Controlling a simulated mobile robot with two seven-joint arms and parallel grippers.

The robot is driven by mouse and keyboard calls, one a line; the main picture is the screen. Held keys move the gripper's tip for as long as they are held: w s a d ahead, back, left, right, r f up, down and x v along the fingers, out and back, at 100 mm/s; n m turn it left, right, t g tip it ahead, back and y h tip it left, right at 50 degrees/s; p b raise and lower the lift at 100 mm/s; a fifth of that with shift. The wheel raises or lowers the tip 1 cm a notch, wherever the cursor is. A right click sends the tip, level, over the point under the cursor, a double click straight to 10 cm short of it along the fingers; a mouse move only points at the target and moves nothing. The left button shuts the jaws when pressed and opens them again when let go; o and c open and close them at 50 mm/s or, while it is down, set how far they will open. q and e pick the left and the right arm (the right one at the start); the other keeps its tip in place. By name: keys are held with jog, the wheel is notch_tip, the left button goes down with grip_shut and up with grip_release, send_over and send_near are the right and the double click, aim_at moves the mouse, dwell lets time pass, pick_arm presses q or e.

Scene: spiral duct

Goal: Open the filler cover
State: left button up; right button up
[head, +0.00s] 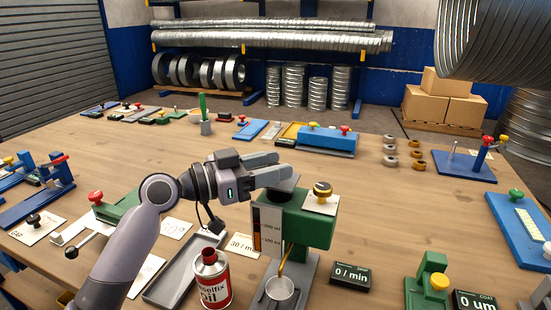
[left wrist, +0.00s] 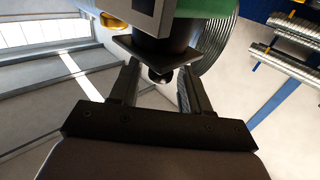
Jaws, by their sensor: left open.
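The green filler (head: 312,228) stands on the table with a level gauge on its front. Its dark square cover (head: 286,184) lies flat on the top left, partly hidden by my left gripper (head: 280,167). In the left wrist view the cover (left wrist: 140,50) has a small round black knob (left wrist: 160,76). The knob lies between the two open fingers of my left gripper (left wrist: 160,88), with gaps on both sides. I cannot tell how deep it sits between them. My right gripper is not in view.
A metal cup (head: 281,290) is under the spout. A red oil can (head: 211,278) and a grey tray (head: 182,270) are at the left.

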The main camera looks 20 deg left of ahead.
pick_arm(q)
jog(key=shift+w+d, duration=0.35)
grip_shut()
jog(key=a+b, duration=0.4)
jog(key=a, duration=0.1)
jog(key=shift+w+a+b, duration=0.1)
jog(key=shift+a+b, duration=0.25)
jog(key=shift+b, duration=0.05)
grip_release()
